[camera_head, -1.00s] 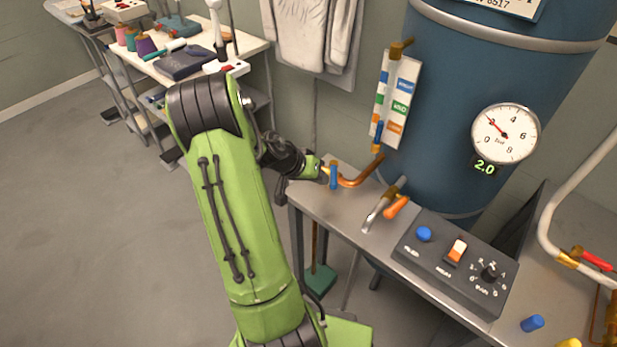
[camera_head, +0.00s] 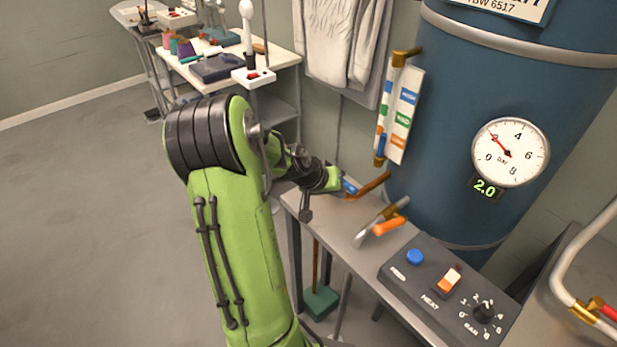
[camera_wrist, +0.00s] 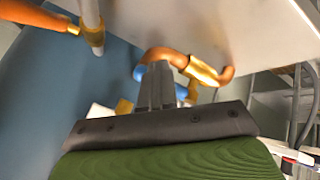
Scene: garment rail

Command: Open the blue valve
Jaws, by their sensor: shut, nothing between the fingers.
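The blue valve handle (camera_head: 348,187) is on a copper pipe (camera_head: 372,185) at the left end of the metal bench, beside the blue tank. My gripper (camera_head: 338,182) is at the handle from the left and hides part of it. In the wrist view my gripper (camera_wrist: 157,78) is shut and empty. Its fingers overlap the blue handle (camera_wrist: 139,73), which peeks out on their left, with the brass valve body (camera_wrist: 204,72) on their right. The fingers look close to or against the handle; I cannot tell if they touch.
An orange-handled valve (camera_head: 388,226) stands nearby on the bench (camera_head: 335,217). A control box (camera_head: 450,290) is in front of it, and the tank (camera_head: 450,120) with gauge (camera_head: 510,152) behind. A red-handled valve (camera_head: 606,311) is at right. The floor on the left is clear.

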